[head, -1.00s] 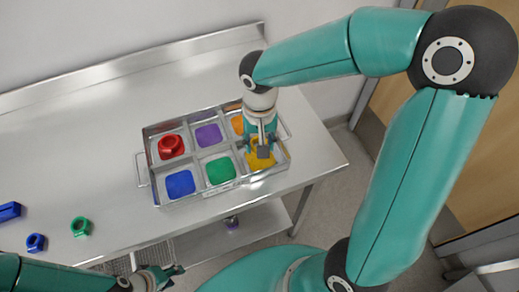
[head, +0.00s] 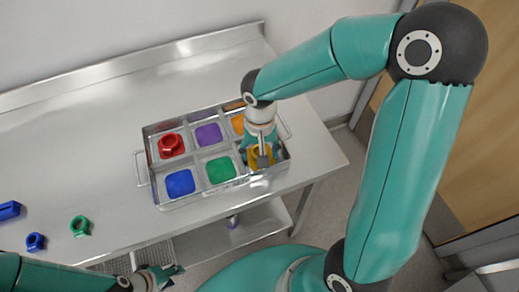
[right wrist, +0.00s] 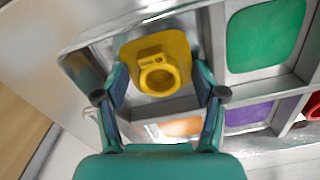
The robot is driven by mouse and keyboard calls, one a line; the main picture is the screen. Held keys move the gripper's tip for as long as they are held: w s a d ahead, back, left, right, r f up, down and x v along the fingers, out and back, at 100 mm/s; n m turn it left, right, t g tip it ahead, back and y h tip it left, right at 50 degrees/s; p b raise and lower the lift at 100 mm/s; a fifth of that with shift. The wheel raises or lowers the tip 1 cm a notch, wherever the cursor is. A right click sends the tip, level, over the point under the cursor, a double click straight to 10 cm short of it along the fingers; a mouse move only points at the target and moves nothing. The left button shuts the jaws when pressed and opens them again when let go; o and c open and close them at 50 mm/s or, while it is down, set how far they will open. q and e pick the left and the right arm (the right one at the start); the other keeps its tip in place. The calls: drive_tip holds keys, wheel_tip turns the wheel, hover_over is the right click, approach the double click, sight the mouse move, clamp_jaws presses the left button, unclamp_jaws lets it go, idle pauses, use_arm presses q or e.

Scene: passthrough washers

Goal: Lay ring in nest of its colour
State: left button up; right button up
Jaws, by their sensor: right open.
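A yellow ring (right wrist: 158,90) with a raised block on one side lies on the yellow pad (right wrist: 181,46) of a tray compartment. My right gripper (right wrist: 162,94) is open, one finger on each side of the ring and apart from it. In the head view this gripper (head: 263,160) is low over the tray's near right compartment and partly hides the ring. A red ring (head: 171,145) sits in the red nest at far left. Blue (head: 36,242) and green (head: 80,226) rings lie on the table. My left gripper (head: 163,277) is at the bottom edge; its opening is unclear.
The metal tray (head: 146,172) has purple (head: 208,134), orange (head: 238,123), blue (head: 180,183) and green (head: 221,169) pads showing. A blue block (head: 9,210) lies at the table's left. A small purple thing (head: 232,221) is on the lower shelf. The table's back is clear.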

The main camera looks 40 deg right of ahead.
wheel_tip(320, 180, up, 12)
idle(0.7)
idle(0.4)
